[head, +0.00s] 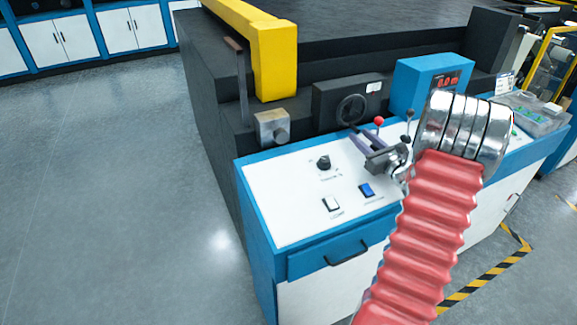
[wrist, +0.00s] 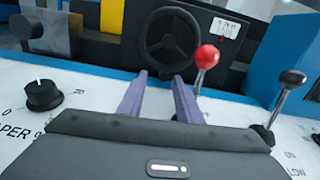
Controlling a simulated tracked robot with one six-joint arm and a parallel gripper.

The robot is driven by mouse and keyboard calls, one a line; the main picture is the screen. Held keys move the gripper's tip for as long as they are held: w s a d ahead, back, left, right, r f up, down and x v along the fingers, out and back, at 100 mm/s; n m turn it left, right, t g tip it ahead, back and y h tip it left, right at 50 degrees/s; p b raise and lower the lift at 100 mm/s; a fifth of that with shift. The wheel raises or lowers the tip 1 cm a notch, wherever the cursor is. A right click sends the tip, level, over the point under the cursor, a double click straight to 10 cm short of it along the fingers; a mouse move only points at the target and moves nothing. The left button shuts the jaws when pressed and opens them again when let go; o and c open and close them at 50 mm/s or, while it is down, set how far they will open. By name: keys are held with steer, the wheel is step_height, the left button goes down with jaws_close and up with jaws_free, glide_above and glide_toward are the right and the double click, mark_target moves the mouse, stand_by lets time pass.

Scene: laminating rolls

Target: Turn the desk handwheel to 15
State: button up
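The black handwheel (head: 351,109) is mounted on the front of a dark box on the desk. In the wrist view the handwheel (wrist: 168,42) stands upright just beyond my fingers, its spokes and hub visible. A small white plate (wrist: 226,29) with markings sits to its upper right; its value is too small to read. My gripper (head: 357,138) is in front of the wheel's lower part. In the wrist view my gripper (wrist: 161,78) shows two purple fingers spread apart with nothing held between them. Whether a fingertip touches the rim I cannot tell.
A red-knobbed lever (wrist: 207,58) stands close right of my fingers, and a black-knobbed lever (wrist: 292,78) farther right. A black rotary knob (wrist: 43,95) is at left. A blue box (head: 425,82) with a red display stands right of the wheel. The desk's front left (head: 275,200) is clear.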

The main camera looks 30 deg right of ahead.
steer(key=s, duration=0.6)
steer(key=s+a, duration=0.1)
steer(key=s, duration=0.3)
steer(key=shift+a, duration=0.1)
steer(key=w+a+r+n+y, duration=0.1)
steer(key=w+a+n+y, duration=0.1)
steer(key=a, duration=0.3)
steer(key=w+a+r+n+g+y, duration=0.1)
steer(key=a+n+y, duration=0.1)
steer(key=a, duration=0.2)
steer(key=w+a+r+n+g+y, duration=0.1)
steer(key=w+a+n+y, duration=0.1)
steer(key=a, duration=0.3)
steer(key=shift+w+a+r+n, duration=0.2)
steer(key=shift+w+a+n, duration=0.15)
steer(key=shift+n, duration=0.15)
steer(key=a+r+n+g+y, duration=0.1)
steer(key=a+n+g+y, duration=0.2)
steer(key=a, duration=1.2)
steer(key=n+g, duration=0.2)
steer(key=n, duration=0.2)
steer(key=shift+s+a+r+y, duration=0.2)
steer(key=shift+s+r+y, duration=0.1)
steer(key=shift+s, duration=0.05)
